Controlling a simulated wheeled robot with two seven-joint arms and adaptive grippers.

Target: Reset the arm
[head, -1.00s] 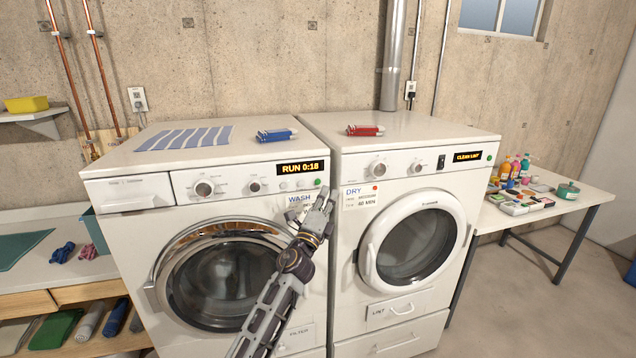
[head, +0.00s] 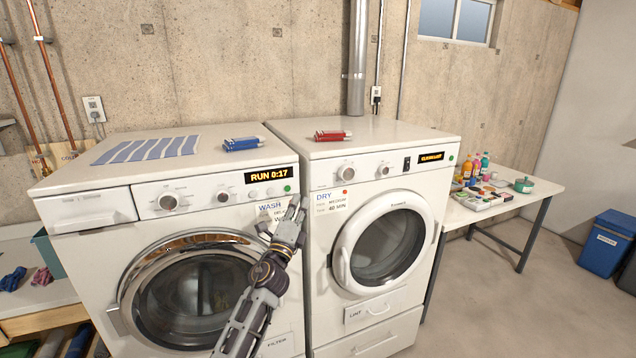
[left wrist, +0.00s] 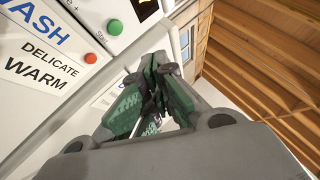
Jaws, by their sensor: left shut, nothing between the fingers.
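My left gripper (head: 291,212) is shut and empty, pointing up in front of the washer (head: 150,215) near its right edge. Its fingers also show together in the left wrist view (left wrist: 155,75). The washer's display (head: 268,175) reads RUN 0:17. Whether the gripper touches the washer I cannot tell. My right gripper is not in view.
The dryer (head: 330,270) stands to the right, its display (head: 431,157) lit. A blue object (head: 243,144) and a red one (head: 332,136) lie on top of the machines. A table (head: 545,196) with bottles and a blue bin (head: 606,245) are at the right, with open floor between.

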